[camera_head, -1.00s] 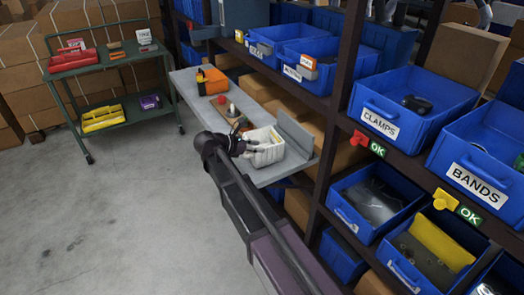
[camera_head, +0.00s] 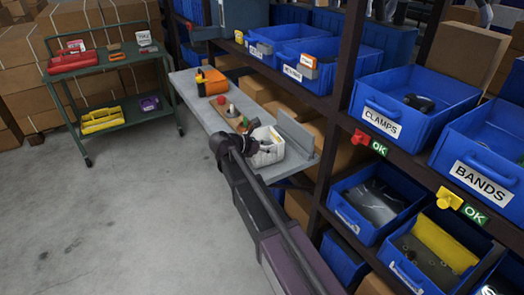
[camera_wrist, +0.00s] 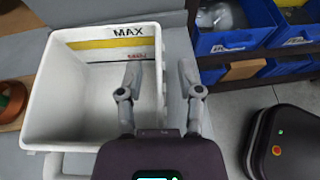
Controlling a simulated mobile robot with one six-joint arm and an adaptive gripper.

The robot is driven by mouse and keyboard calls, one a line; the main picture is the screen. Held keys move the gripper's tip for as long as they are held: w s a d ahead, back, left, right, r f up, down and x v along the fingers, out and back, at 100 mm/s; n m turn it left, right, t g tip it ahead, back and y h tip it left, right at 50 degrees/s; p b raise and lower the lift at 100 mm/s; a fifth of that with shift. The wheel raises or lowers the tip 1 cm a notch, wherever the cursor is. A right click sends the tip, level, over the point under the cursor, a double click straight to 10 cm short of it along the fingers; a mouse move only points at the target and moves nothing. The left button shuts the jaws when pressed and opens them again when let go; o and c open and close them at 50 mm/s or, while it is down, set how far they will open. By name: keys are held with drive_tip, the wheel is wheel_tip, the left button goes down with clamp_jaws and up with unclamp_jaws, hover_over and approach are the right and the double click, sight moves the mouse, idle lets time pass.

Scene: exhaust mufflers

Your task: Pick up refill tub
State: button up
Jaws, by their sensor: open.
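The refill tub (camera_head: 263,152) is a white open box on the grey bench, at its near right end. In the wrist view the tub (camera_wrist: 85,103) fills the left half, with a yellow band and the word MAX on its inner far wall; it looks empty. My gripper (camera_wrist: 160,72) is open above the tub's right wall, with one finger over the tub's inside and the other outside the wall. In the head view my gripper (camera_head: 248,130) is small and partly hidden by my wrist. I cannot tell whether the fingers touch the wall.
The bench (camera_head: 197,97) also holds an orange bin (camera_head: 212,81) and a wooden board with small coloured things (camera_head: 231,110). Shelves with blue bins (camera_head: 415,100) rise on the right. A green cart (camera_head: 105,60) stands at the back left. The floor on the left is clear.

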clamp_jaws()
drive_tip(key=shift+r, duration=0.15)
idle(0.4)
wheel_tip(320, 180, up, 3)
drive_tip(key=p, duration=0.3)
drive_tip(key=s+d+r+p, duration=0.1)
drive_tip(key=s+d, duration=0.1)
drive_tip(key=s, duration=0.5)
drive_tip(key=s+d+p, duration=0.1)
drive_tip(key=s+d, duration=0.2)
drive_tip(key=s, duration=0.5)
drive_tip(key=shift+d+r, duration=0.3)
drive_tip(key=shift+r, duration=0.05)
